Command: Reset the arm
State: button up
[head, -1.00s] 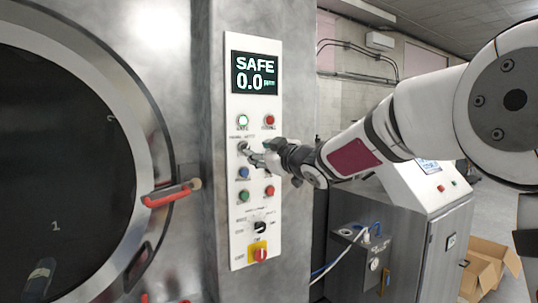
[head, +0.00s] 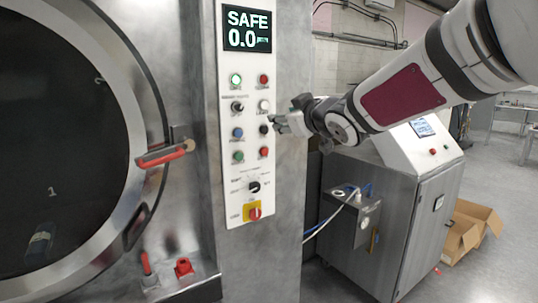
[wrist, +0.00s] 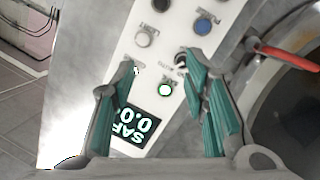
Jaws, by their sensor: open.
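My gripper (head: 284,122) is at the end of my white arm, just right of the white control panel (head: 233,205) in the head view. It holds nothing. In the wrist view my gripper (wrist: 160,75) has its two teal-padded fingers spread apart, with panel buttons and the display showing between and beyond them. The display (head: 247,28) reads SAFE 0.0. A green-lit button (head: 236,80), a red button (head: 263,79) and a black selector knob (head: 237,106) sit below it. Whether the fingers touch the panel is not clear, but they look apart from it.
The round washer door (head: 60,150) with a red-handled latch (head: 162,155) stands left of the panel. A steel cabinet (head: 400,215) with a small screen stands at right. A cardboard box (head: 470,232) lies on the floor beyond it. Floor at far right is clear.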

jog(key=s+d+f+m+g+h, duration=0.2)
jog(key=s+d+f+m+h, duration=0.1)
jog(key=s+d, duration=0.45)
jog(key=s+d+f+m+g+h, duration=0.2)
jog(key=s+d+f+m+h, duration=0.15)
jog(key=s+d, duration=0.4)
jog(key=s+f+m+g, duration=0.1)
jog(key=s+f+g, duration=0.2)
jog(key=s, duration=0.9)
jog(key=s+f+m+g, duration=0.2)
jog(key=s+f, duration=0.6)
jog(key=s, duration=0.4)
jog(key=shift+s+d+g, duration=0.15)
jog(key=shift+s+g, duration=0.1)
jog(key=shift+g, duration=0.25)
jog(key=shift+m, duration=0.25)
